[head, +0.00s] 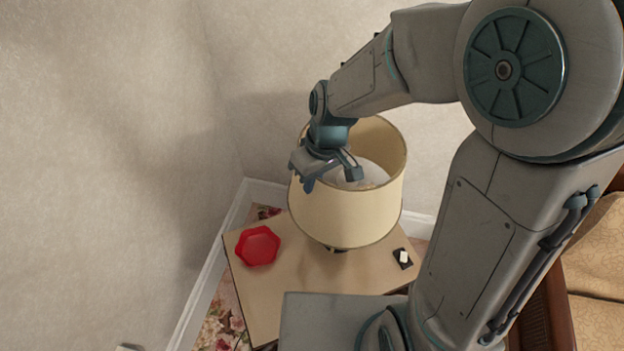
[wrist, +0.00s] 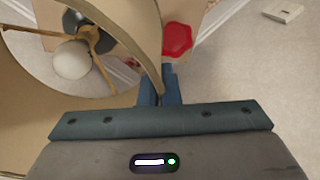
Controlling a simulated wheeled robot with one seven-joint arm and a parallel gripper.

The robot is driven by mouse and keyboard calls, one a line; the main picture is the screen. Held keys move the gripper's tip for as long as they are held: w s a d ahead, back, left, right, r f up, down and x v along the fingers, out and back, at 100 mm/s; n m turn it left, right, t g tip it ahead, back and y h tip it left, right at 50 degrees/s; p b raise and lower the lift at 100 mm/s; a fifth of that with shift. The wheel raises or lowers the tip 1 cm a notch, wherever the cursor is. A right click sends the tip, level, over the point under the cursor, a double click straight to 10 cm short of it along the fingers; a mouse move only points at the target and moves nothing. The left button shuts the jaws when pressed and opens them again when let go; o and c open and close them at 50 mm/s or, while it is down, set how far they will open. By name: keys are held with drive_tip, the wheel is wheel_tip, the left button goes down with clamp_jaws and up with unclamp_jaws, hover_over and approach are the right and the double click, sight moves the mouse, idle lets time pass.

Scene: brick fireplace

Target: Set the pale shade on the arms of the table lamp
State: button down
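The pale cream shade (head: 345,218) is a wide open drum, slightly tilted, above the small table. My gripper (head: 328,172) is at the shade's upper left edge. In the wrist view my gripper's fingers (wrist: 160,88) are close together with the shade's wall (wrist: 145,35) between them. The lamp's round white bulb (wrist: 72,60) and brass-coloured arms (wrist: 103,68) show inside the shade in the wrist view. The shade surrounds them; whether it rests on the arms I cannot tell. In the head view the shade hides most of the lamp.
A red angular dish (head: 258,246) lies on the small wooden table (head: 270,290), left of the shade. A small dark item with a white top (head: 402,258) lies at the right. Walls stand close behind and left. An upholstered seat (head: 598,270) is at the right.

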drive_tip(key=shift+f, duration=0.3)
drive_tip(key=c, duration=1.6)
unclamp_jaws()
drive_tip(key=r, duration=0.4)
drive_tip(key=d+r, duration=0.1)
drive_tip(key=r, duration=0.4)
drive_tip(key=d+r, duration=0.1)
drive_tip(key=r, duration=0.3)
drive_tip(key=shift+w+d+r, duration=0.25)
drive_tip(key=shift+w+r, duration=0.05)
drive_tip(key=shift+r, duration=0.05)
drive_tip(key=o, duration=0.6)
